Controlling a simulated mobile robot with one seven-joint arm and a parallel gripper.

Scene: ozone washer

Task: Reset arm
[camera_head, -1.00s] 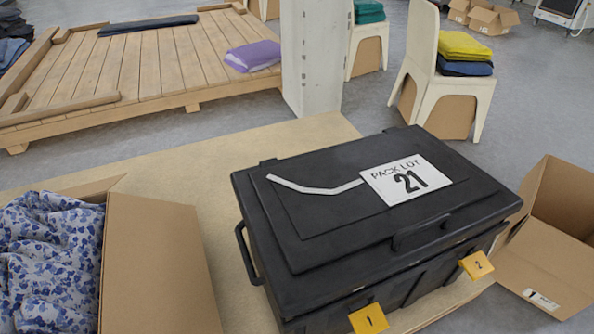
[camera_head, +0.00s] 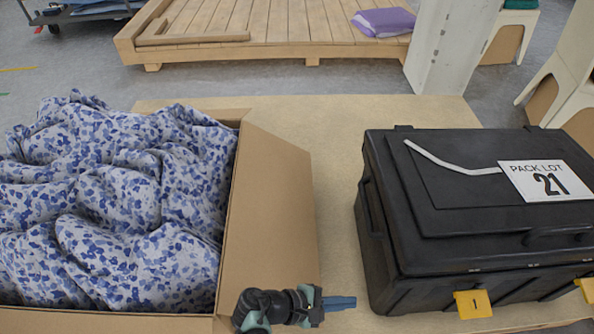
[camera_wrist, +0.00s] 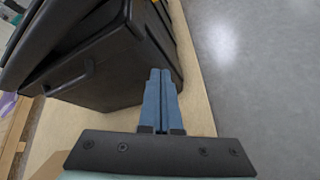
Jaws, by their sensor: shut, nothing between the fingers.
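My gripper (camera_head: 340,303) shows at the bottom of the head view, between the cardboard box and the black case. Its blue fingers point right, toward the case, and are together with nothing between them. In the wrist view the shut fingers (camera_wrist: 160,85) lie side by side in front of the black case (camera_wrist: 110,65). In the head view the black case (camera_head: 400,240) has a shut lid, a "PACK LOT 21" label (camera_head: 545,181) and a yellow tag "1" (camera_head: 473,304). A gap of bare table separates the fingertips from the case in the head view.
An open cardboard box (camera_head: 270,220) holding blue-flowered fabric (camera_head: 120,200) stands at the left. Both stand on a tan tabletop (camera_head: 335,140). A wooden platform (camera_head: 290,25) with a purple folded cloth (camera_head: 383,22) and a pale post (camera_head: 440,50) are behind.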

